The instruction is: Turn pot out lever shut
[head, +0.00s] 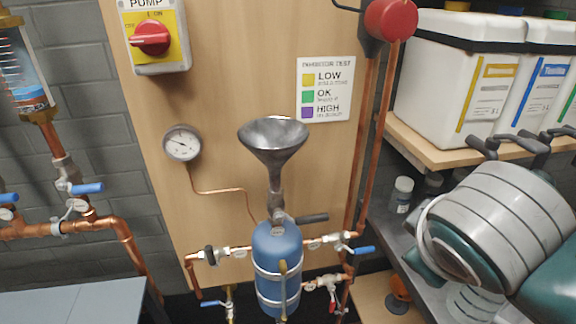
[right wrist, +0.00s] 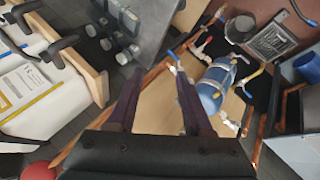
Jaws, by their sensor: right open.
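The blue pot (head: 277,262) stands upright under a metal funnel (head: 273,140) in the head view. A black lever (head: 312,218) sticks out rightward below the funnel. Pipe valves flank the pot: a dark-handled one (head: 209,255) at left, and a blue lever (head: 364,249) pointing right. A red lever (head: 332,305) is lower right. The tags are too small to read, so I cannot tell which is the pot out lever. The pot also shows in the right wrist view (right wrist: 213,88). My right gripper (right wrist: 160,73) is open and empty, apart from the pot. My left gripper is out of view.
A shelf (head: 455,152) with white jerrycans (head: 450,85) is at right. Copper pipes (head: 375,130) run vertically right of the funnel. A pressure gauge (head: 182,142) and a red pump switch (head: 150,38) are on the wooden panel (head: 225,95). More blue-lever valves (head: 87,188) are at left.

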